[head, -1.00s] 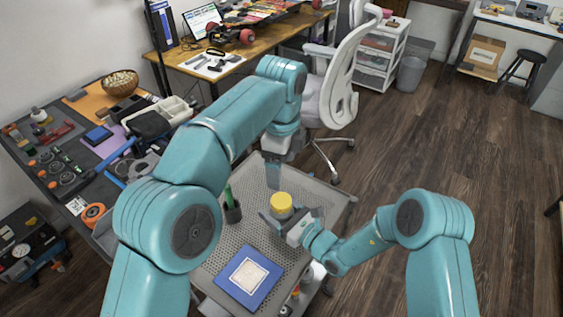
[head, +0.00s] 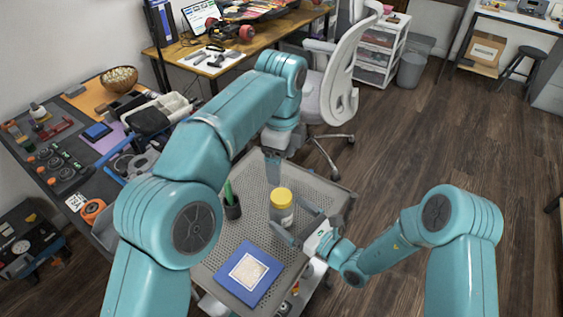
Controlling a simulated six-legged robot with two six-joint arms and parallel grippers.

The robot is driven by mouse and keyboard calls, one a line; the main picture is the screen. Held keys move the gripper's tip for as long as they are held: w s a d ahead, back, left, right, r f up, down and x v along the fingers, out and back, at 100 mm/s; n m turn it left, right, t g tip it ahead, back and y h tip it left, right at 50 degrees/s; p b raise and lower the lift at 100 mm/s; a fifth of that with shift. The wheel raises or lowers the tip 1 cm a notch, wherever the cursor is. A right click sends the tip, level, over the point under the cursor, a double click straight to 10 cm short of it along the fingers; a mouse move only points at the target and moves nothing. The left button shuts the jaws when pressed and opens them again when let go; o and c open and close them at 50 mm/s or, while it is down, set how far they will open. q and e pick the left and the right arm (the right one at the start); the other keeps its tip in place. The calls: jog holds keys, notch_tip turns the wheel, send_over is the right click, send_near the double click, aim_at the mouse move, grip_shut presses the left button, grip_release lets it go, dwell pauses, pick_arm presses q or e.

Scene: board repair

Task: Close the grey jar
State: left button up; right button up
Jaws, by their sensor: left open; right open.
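The grey jar (head: 280,213) stands upright on the perforated grey cart top (head: 252,218). A yellow lid (head: 282,195) sits on its mouth and looks level; whether it is tight I cannot tell. My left gripper (head: 272,178) points down just behind the jar, above the lid in the picture and apart from it. It is seen edge-on and its finger gap is hidden. My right gripper (head: 298,220) is open and empty at the jar's right. Its two fingers point toward the jar, with a gap between them and the jar's side.
A dark cup (head: 233,211) with a green item stands left of the jar. A blue book with a pale square (head: 248,272) lies at the cart's front. A white office chair (head: 335,85) is behind the cart. A workbench with tools (head: 70,150) is on the left.

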jog(key=b+v, duration=0.1)
jog(key=v, duration=1)
